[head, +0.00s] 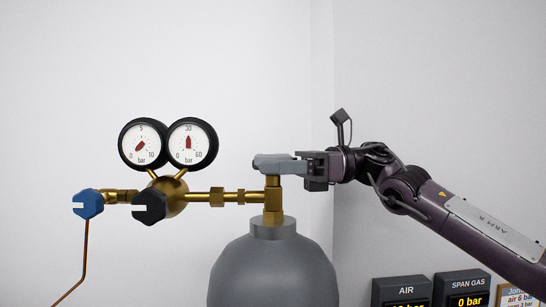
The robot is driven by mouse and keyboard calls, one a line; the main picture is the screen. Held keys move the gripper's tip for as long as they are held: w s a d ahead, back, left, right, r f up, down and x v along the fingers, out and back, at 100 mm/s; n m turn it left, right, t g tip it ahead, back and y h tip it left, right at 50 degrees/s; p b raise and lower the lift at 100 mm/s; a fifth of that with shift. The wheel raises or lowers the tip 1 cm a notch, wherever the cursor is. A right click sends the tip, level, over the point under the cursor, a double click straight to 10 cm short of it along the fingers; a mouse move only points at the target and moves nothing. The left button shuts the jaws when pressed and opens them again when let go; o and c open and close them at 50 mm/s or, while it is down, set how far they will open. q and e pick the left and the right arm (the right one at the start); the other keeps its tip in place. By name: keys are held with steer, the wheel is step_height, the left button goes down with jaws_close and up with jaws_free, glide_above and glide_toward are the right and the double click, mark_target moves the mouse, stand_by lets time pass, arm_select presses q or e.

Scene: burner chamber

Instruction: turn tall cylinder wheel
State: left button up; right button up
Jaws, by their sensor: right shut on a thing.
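The tall grey cylinder (272,272) stands upright in the lower middle, its lower part cut off by the picture edge. A brass valve (273,200) rises from its neck. The cylinder wheel (264,161) is a grey piece on top of the valve, partly hidden by my gripper. My right gripper (287,164) reaches in level from the right and is shut on the wheel. Where the fingers end and the wheel begins is hard to tell. My left gripper is not in view.
A brass regulator (175,195) extends left from the valve, with two round gauges (143,144), a black knob (149,206) and a blue knob (88,204). A copper tube (85,255) runs down from it. AIR (404,290) and SPAN GAS (466,287) displays sit lower right. The wall above is clear.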

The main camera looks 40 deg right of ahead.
steer(key=shift+r+n+g+y+p, duration=0.2)
steer(key=shift+n+g+y+p, duration=0.5)
steer(key=shift+g+p, duration=0.4)
steer(key=shift+f+n+g+p, duration=0.15)
steer(key=shift+n+g+p, duration=0.2)
steer(key=shift+n+g, duration=0.05)
steer(key=o, duration=1)
